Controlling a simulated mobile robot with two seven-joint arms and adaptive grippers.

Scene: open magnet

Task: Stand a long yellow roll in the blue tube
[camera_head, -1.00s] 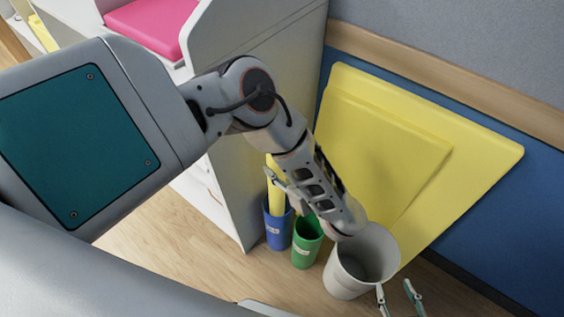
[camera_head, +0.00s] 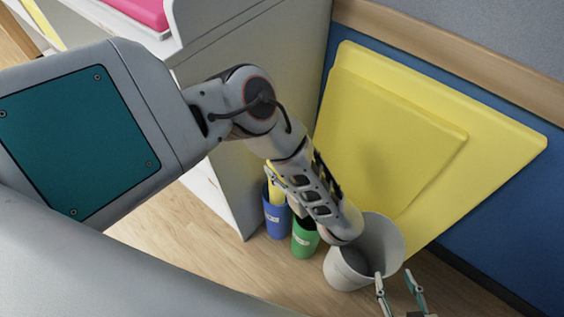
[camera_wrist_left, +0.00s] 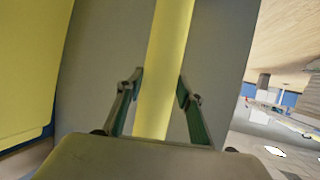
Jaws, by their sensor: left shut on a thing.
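The long yellow roll (camera_head: 277,194) is upright at the mouth of the blue tube (camera_head: 277,220). Its lower end appears to be inside the rim, but how deep I cannot tell. My left gripper (camera_head: 274,178), partly hidden by its own arm, is shut on the roll. In the left wrist view the roll (camera_wrist_left: 165,70) runs between the fingers of the left gripper (camera_wrist_left: 160,95). The blue tube is not seen in that view. My right gripper (camera_head: 399,283) is open and empty, in front of the grey bin at the lower right.
A green tube (camera_head: 304,238) stands right of the blue one, partly under my left arm. A grey bin (camera_head: 350,268) stands further right. A white cabinet (camera_head: 235,130) is behind the tubes. Large yellow panels (camera_head: 400,150) lean on the blue wall. Wooden floor at left front is clear.

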